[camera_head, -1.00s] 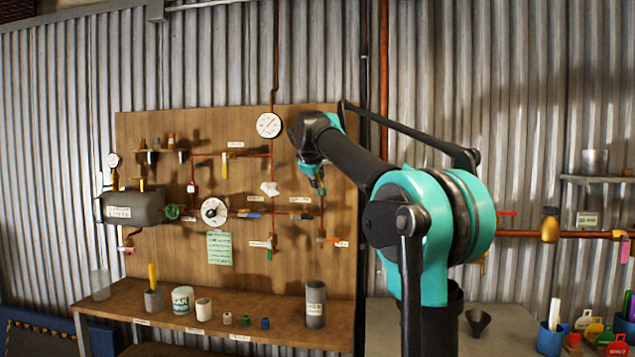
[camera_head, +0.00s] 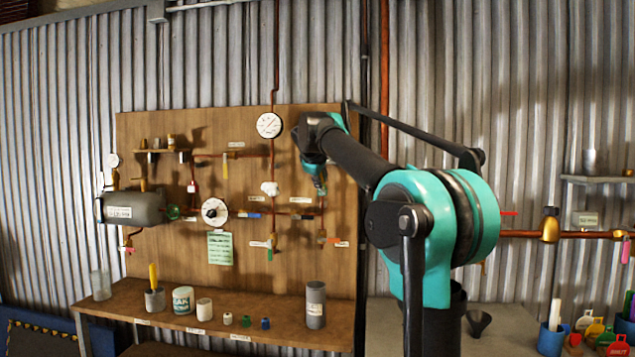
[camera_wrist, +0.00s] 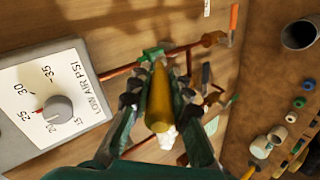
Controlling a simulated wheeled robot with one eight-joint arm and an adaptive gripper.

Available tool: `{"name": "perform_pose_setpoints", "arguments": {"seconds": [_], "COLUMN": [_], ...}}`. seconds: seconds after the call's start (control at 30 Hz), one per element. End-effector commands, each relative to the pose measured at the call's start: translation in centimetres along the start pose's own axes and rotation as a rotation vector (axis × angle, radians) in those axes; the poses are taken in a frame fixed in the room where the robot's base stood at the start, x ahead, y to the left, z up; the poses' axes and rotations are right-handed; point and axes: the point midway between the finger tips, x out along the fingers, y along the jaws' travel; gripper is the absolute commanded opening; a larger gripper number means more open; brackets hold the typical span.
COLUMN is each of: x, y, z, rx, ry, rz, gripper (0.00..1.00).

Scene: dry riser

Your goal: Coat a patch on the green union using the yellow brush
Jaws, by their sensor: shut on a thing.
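My gripper (camera_wrist: 160,105) is shut on a yellow tapered handle (camera_wrist: 158,100), which I take to be the yellow brush. In the head view my gripper (camera_head: 319,183) is in front of the right part of the board, and the brush and union cannot be made out there.
A white gauge (camera_wrist: 45,95) is beside my gripper in the wrist view. Below, the shelf (camera_head: 110,304) bears a grey canister (camera_head: 315,305), several small pots and a can with another yellow handle (camera_head: 153,275).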

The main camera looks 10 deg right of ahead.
Motion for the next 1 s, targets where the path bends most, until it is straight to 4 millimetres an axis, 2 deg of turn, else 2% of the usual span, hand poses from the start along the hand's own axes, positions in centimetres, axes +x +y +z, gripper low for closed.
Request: {"name": "perform_pose_setpoints", "arguments": {"seconds": [0.37, 0.77, 1.0], "x": [0.1, -0.1, 0.0], "y": [-0.5, 0.0, -0.4], "z": [-1.7, 0.0, -1.0], "rx": [-0.001, 0.000, -0.001], "ry": [0.001, 0.000, 0.001], "rz": [0.000, 0.001, 0.000], "gripper": [0.00, 0.00, 0.00]}}
